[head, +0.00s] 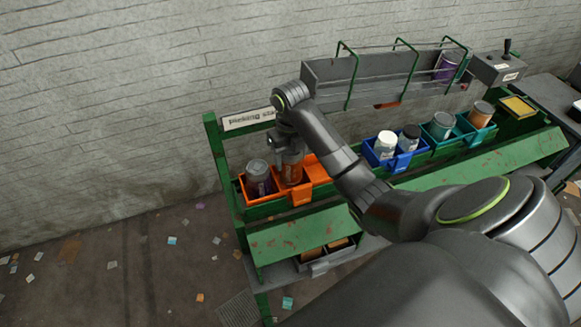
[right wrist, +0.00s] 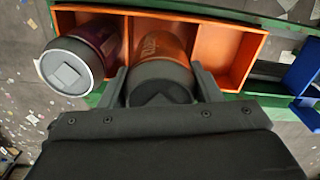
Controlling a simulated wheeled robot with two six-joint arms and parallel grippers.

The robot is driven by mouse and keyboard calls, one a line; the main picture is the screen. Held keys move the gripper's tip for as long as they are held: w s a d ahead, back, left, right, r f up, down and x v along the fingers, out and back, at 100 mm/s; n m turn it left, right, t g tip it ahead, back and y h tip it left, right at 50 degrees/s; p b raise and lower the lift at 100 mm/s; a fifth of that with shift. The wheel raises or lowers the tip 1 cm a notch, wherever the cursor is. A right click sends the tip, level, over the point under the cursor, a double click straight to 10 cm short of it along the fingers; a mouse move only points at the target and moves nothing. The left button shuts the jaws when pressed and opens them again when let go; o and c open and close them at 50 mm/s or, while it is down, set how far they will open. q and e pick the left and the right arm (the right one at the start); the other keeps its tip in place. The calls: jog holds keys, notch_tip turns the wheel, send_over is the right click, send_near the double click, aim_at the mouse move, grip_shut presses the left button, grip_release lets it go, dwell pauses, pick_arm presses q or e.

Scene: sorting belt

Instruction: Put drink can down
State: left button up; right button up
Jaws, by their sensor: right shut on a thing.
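The drink can is orange with a dark grey top. It stands in the orange bin (head: 318,170) at the left end of the green rack, and its body (head: 291,172) shows below my right gripper (head: 290,150). In the right wrist view the can (right wrist: 163,50) sits between the two fingers of my right gripper (right wrist: 168,88), which is shut on it. The can is in the middle compartment of the orange bin (right wrist: 232,52). Whether its base touches the bin floor is hidden. My left gripper is not in view.
A purple can with a grey lid (head: 258,178) stands in the left compartment, close beside the held can. The right compartment is empty. A blue bin (head: 404,160) and teal bins with containers stand further right. A grey trough (head: 330,80) with green wire guards runs behind.

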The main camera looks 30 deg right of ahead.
jog(key=shift+f, duration=1.5)
jog(key=shift+f+b, duration=0.25)
jog(key=shift+b, duration=0.1)
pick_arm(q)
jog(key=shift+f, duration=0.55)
pick_arm(e)
jog(key=o, duration=0.8)
jog(key=shift+r, duration=0.1)
jog(key=shift+c, duration=0.2)
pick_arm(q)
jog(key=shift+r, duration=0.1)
pick_arm(e)
jog(key=shift+r, duration=0.1)
jog(key=shift+r+p, duration=0.15)
jog(key=shift+p, duration=0.2)
jog(key=shift+r, duration=0.3)
notch_tip(320, 180, up, 11)
jog(key=p, duration=0.9)
jog(key=shift+r+p, duration=0.2)
jog(key=shift+p, duration=0.2)
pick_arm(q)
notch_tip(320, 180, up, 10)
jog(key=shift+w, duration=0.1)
pick_arm(e)
jog(key=shift+f, duration=0.1)
